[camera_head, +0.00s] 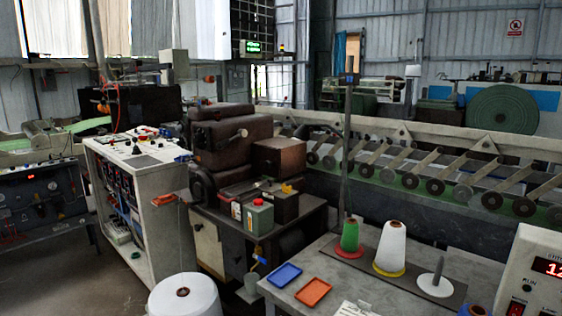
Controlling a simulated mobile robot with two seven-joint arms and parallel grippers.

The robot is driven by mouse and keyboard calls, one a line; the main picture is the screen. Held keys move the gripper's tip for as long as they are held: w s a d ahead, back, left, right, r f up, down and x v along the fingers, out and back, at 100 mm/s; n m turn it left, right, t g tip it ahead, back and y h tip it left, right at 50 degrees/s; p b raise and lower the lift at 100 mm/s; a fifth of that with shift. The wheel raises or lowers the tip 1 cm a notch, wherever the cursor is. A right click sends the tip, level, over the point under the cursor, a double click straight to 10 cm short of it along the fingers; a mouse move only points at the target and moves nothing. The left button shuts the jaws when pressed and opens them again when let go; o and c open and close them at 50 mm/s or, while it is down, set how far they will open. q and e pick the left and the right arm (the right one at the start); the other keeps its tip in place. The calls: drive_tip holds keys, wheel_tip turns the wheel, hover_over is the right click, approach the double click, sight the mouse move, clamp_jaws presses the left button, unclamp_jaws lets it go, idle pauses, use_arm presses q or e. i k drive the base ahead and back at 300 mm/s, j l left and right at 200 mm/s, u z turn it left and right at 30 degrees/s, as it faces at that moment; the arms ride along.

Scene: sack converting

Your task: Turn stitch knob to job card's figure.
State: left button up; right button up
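A pale control box (530,270) stands at the right edge on the grey table, cut off by the frame. It has a lit red display (548,267) whose visible digits seem to start with 12, a RUN label and red switches below. No stitch knob can be made out on the part that shows. A white sheet with a clip (355,308), perhaps the job card, lies at the table's front edge, cut off at the bottom; its figure cannot be read. Neither of my grippers is in view.
The grey table (410,290) also holds a blue tray (279,275), an orange tray (313,292), a green cone (350,236), a white cone (390,245) and a spindle (437,277). A white drum-like object (185,297) stands at front left. Floor is clear further left.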

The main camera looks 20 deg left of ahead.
sight(198, 138)
drive_tip(key=u, duration=1.25)
